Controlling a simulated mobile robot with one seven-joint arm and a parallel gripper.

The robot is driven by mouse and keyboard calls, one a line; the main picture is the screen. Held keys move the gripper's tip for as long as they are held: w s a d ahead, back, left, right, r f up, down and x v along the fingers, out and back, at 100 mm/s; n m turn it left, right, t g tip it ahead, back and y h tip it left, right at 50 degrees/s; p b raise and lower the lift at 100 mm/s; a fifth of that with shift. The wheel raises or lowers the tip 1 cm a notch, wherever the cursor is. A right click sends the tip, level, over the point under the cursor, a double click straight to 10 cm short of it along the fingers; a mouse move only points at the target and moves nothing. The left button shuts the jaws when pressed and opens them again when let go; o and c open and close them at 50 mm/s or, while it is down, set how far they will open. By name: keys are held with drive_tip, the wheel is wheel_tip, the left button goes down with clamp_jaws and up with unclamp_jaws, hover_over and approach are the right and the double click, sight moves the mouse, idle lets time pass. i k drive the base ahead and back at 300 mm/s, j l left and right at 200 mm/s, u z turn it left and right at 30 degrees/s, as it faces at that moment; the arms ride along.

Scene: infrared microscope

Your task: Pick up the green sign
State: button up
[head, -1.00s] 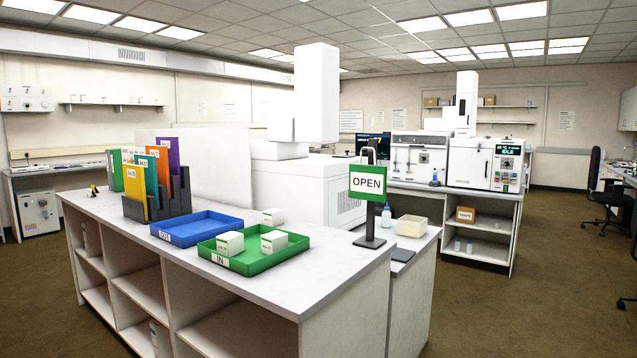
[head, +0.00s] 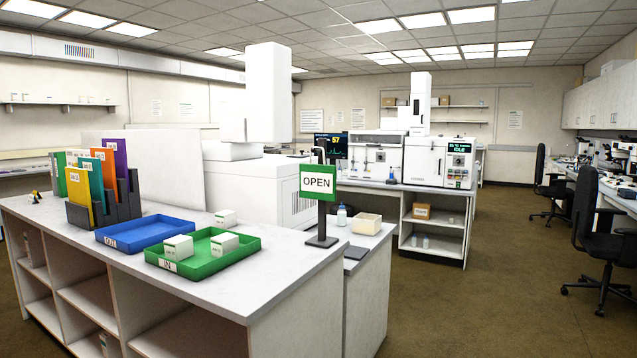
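The green sign (head: 318,182) has a white panel reading OPEN. It hangs from a dark stand (head: 322,240) whose base rests near the right end of the white counter. The sign is upright and faces me, and nothing touches it apart from the stand. My gripper is not in view.
A green tray (head: 206,272) with white boxes and a blue tray (head: 150,231) lie left of the sign. Colored folders (head: 105,180) stand farther left. A beige bin (head: 366,223) and bottle (head: 341,215) sit behind right. Open floor (head: 480,310) lies right, before black chairs.

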sight(317, 182)
drive_tip(key=i+l+u, duration=0.1)
drive_tip(key=i+l, duration=0.2)
drive_tip(key=i+l+u, duration=0.25)
drive_tip(key=i+l, duration=0.25)
drive_tip(key=l, duration=0.15)
drive_tip(key=i+l+u, duration=0.1)
drive_tip(key=i+l, duration=0.15)
drive_tip(key=i+l+u, duration=0.15)
drive_tip(key=l, duration=0.3)
drive_tip(key=i+l+u, duration=0.1)
drive_tip(key=i+l, duration=0.2)
drive_tip(key=i+l+u, duration=0.1)
drive_tip(key=l, duration=0.4)
drive_tip(key=i, duration=0.05)
